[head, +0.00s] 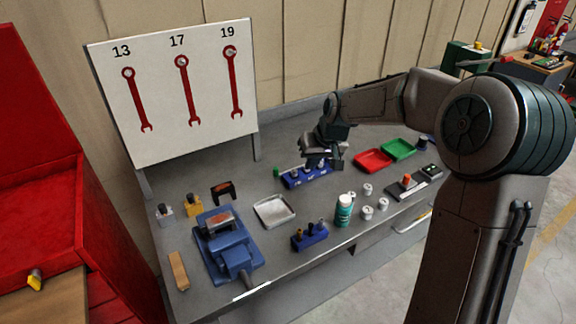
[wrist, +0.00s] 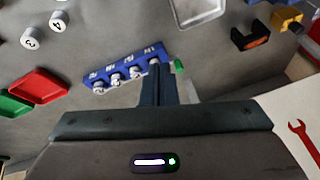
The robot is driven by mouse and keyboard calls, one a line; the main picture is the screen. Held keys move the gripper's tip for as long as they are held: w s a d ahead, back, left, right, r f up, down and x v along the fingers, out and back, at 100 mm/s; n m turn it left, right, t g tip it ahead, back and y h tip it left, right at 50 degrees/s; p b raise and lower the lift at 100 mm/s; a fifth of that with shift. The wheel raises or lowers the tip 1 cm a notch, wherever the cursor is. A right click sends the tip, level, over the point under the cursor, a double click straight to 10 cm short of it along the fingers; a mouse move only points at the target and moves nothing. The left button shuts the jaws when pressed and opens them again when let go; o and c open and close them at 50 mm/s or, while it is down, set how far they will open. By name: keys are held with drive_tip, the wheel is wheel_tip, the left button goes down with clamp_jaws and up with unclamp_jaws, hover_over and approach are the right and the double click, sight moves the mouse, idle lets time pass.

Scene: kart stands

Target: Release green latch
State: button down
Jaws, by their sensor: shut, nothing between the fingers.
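A small green latch (head: 276,172) sits at the left end of a blue rack (head: 307,177) on the grey bench. In the wrist view the green latch (wrist: 179,66) is at the right end of the blue rack (wrist: 105,87), which holds several pale, labelled sockets. My gripper (head: 323,164) is over the rack in the head view. In the wrist view my gripper (wrist: 157,66) has its fingers together and empty. Its tips overlap the rack's end, just left of the latch. They hide part of the rack. I cannot tell whether they touch it.
A red tray (head: 373,161) and a green tray (head: 398,149) lie right of the rack. A pale metal tray (head: 274,211), a teal can (head: 344,211) and several white cylinders stand nearer. A blue vise (head: 228,247) is at front left. A wrench board (head: 176,88) stands behind.

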sight(287, 176)
drive_tip(key=w+a+f+y, duration=0.2)
drive_tip(key=w+f+y, duration=0.1)
drive_tip(key=w, duration=0.6)
drive_tip(key=shift+w+a+f+m+t+b, duration=0.3)
drive_tip(key=shift+a+f+m+b, duration=0.1)
drive_tip(key=shift+f, duration=0.4)
drive_tip(key=shift+f, duration=0.1)
drive_tip(key=p+x, duration=0.2)
drive_tip(key=x, duration=0.8)
drive_tip(key=shift+s+p, duration=0.15)
drive_tip(key=shift+p, duration=0.25)
